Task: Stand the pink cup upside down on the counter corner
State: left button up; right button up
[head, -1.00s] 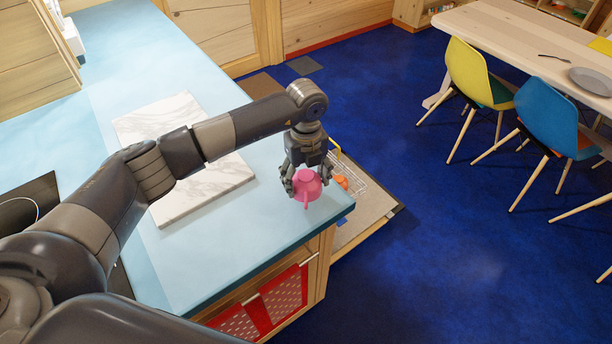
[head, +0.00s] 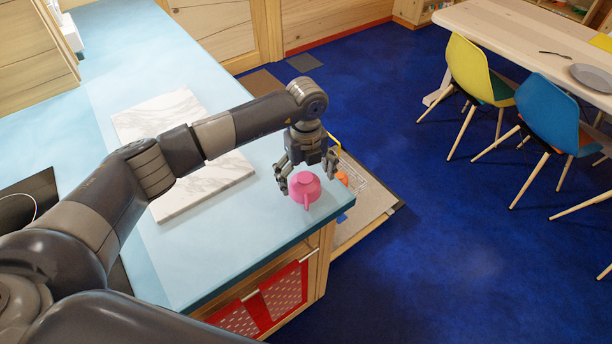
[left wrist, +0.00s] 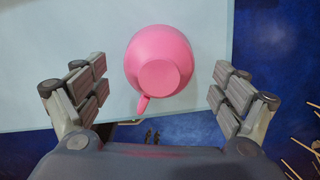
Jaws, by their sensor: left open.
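The pink cup (head: 304,188) stands upside down on the light blue counter (head: 225,255), near its corner at the right, with its handle toward the camera. In the left wrist view the cup (left wrist: 160,72) shows its round base facing up and its handle at the lower left. My left gripper (head: 306,178) is open, with one finger on each side of the cup. In the left wrist view the open fingers (left wrist: 158,92) are apart from the cup, with gaps on both sides. My right gripper is not in view.
A white marble board (head: 205,190) lies on the counter left of the cup. A pulled-out dishwasher rack (head: 365,190) with an orange item is below the counter's right edge. Chairs (head: 465,80) and a table (head: 520,40) stand far right across the blue floor.

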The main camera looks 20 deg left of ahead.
pick_arm(q)
notch_tip(320, 180, up, 12)
dwell(0.6)
jog(key=shift+f, duration=0.1)
dwell(0.4)
